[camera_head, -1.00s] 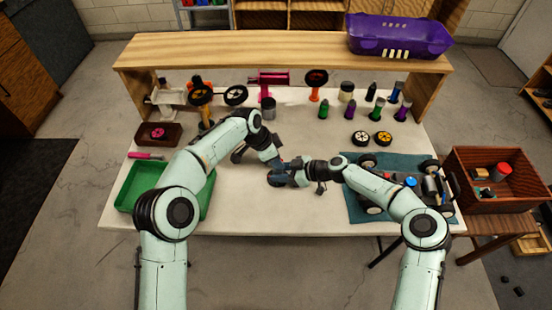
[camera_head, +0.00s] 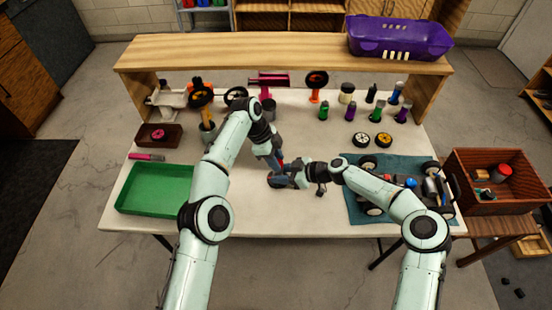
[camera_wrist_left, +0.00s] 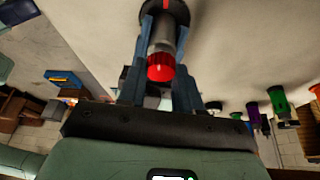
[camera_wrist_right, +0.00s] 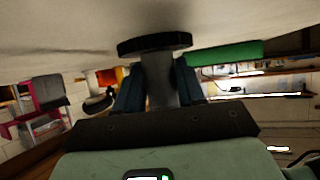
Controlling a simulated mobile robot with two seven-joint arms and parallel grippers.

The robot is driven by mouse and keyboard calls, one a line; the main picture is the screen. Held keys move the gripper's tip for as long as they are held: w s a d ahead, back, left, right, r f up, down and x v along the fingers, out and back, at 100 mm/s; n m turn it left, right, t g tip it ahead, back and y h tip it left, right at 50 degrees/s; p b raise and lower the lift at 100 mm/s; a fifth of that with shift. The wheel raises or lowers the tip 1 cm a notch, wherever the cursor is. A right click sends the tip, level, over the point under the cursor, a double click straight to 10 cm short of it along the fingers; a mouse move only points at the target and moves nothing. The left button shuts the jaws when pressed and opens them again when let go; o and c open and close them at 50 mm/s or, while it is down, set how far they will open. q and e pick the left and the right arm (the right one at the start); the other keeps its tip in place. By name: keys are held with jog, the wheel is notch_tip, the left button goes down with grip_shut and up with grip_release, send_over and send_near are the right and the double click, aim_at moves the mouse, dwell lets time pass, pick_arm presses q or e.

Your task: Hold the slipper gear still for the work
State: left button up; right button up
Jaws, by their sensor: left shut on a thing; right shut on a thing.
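The slipper gear piece shows as a black disc (camera_wrist_right: 155,43) with a grey shaft (camera_wrist_right: 160,80) in the right wrist view. My right gripper (camera_wrist_right: 158,78) is shut on that shaft, close to the disc. In the left wrist view, a grey cylinder with a ribbed red cap (camera_wrist_left: 160,68) stands over a black disc (camera_wrist_left: 172,8) with a red mark. My left gripper (camera_wrist_left: 163,55) is shut around this capped part, which looks like the same piece. In the head view, the left gripper (camera_head: 275,158) comes from above and the right gripper (camera_head: 283,178) from the side; they mostly hide the piece.
The green tray (camera_head: 153,189) at the left is empty. A pink-handled tool (camera_head: 146,157) lies behind it, near a brown block (camera_head: 150,137) with a pink gear. The car (camera_head: 437,190) rests on a teal mat (camera_head: 355,208) at the right. The front middle of the table is clear.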

dwell(0.3)
pick_arm(q)
jog(key=o, duration=0.8)
